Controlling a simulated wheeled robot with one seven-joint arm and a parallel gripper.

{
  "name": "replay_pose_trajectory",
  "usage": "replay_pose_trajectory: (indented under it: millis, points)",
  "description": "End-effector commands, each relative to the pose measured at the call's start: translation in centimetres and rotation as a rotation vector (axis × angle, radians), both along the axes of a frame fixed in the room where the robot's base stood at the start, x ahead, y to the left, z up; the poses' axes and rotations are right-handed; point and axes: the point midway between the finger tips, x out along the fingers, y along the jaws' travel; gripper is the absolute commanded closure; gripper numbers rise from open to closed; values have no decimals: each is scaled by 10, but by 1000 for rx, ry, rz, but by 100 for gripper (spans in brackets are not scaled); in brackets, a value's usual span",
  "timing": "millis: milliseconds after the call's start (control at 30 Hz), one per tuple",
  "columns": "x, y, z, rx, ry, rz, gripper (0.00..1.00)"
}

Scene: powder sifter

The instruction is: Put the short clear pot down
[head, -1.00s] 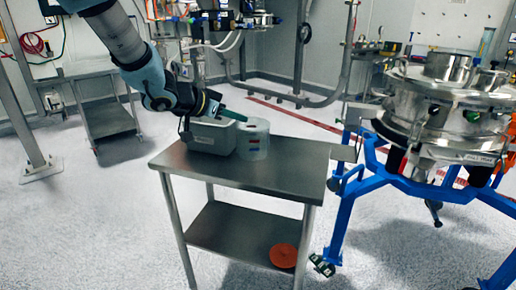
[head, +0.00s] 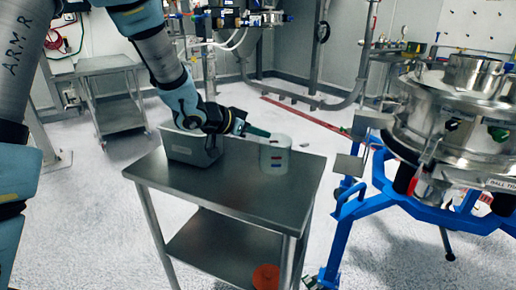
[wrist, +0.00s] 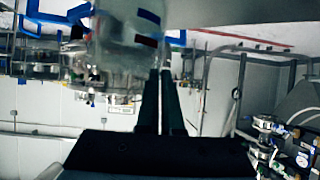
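The short clear pot (head: 275,155), pale and translucent with red and blue marks, is upright at the right part of the steel table (head: 225,193). I cannot tell whether its base touches the top. My gripper (head: 264,135) reaches its upper rim from the left, with green-dark fingers close together and shut on the pot's edge. In the wrist view the pot (wrist: 130,40) shows blurred at the fingertips (wrist: 160,75); the exact contact is partly hidden.
A grey bin (head: 190,148) stands left of the pot on the table, below my arm. A steel sifter (head: 455,115) on a blue frame (head: 345,225) stands at the right. An orange disc (head: 266,277) is on the lower shelf. The table's front is clear.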

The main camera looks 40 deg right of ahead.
Motion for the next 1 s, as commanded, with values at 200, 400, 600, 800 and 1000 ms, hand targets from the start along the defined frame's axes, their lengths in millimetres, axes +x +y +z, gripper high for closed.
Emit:
replay_pose_trajectory:
  millis: [200, 400, 600, 800, 1000]
  points:
    - [-1, 0, -20, 2, 2, -1, 100]
    - [0, 0, -41, 0, 1, 0, 100]
    - [0, 0, -41, -1, -1, 0, 94]
    - [0, 0, -41, -1, -1, 0, 71]
    - [0, 0, -41, -1, -1, 0, 66]
